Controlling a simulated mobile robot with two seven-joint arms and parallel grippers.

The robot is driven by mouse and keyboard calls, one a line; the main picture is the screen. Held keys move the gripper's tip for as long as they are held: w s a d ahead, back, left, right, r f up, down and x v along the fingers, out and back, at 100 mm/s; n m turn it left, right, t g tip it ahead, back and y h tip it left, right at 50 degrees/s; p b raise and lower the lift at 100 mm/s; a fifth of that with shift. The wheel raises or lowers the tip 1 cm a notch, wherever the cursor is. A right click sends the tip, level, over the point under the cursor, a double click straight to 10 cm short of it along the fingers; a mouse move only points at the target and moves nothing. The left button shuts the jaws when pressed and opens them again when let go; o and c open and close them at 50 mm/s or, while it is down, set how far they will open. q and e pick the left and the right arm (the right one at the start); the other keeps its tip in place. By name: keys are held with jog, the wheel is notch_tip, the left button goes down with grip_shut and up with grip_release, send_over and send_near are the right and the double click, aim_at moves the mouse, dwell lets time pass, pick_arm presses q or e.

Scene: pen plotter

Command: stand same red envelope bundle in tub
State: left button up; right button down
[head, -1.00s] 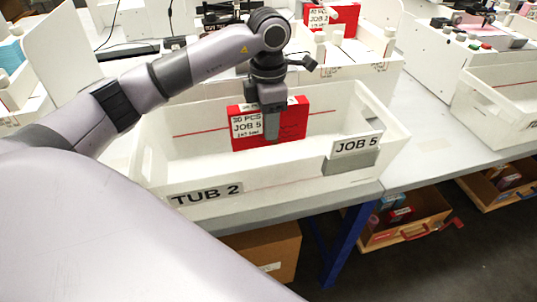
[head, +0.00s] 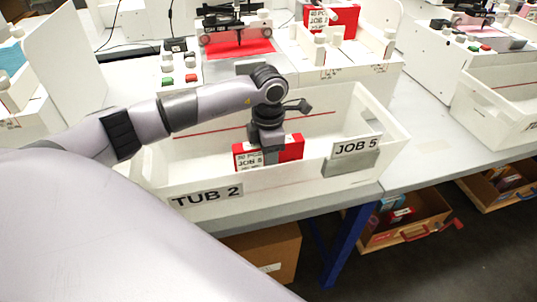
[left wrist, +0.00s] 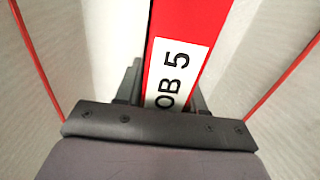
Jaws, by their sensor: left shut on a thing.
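The red envelope bundle (head: 291,148) has a white label reading "30 PCS JOB 5". It is upright inside the white tub (head: 217,192), which is marked "TUB 2" and carries a "JOB 5" card. My left gripper (head: 268,150) comes down from above and is shut on the bundle. In the left wrist view the bundle (left wrist: 190,30) shows between the fingers, its label partly covered by the gripper. The bundle's lower edge is hidden behind the tub's front wall, so I cannot tell if it touches the floor. My right gripper is not in view.
A plotter with a red sheet (head: 238,47) stands behind the tub. Another red bundle (head: 343,17) sits in a holder at the back. A second white tub (head: 500,105) is at the right. Wooden drawers (head: 405,232) show below the table.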

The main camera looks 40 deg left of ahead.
pick_arm(q)
jog(key=o, duration=1.2)
jog(key=shift+f, duration=0.1)
jog(key=shift+c, duration=0.2)
notch_tip(320, 180, up, 12)
jog(key=shift+r+b, duration=0.15)
jog(key=shift+b, duration=0.15)
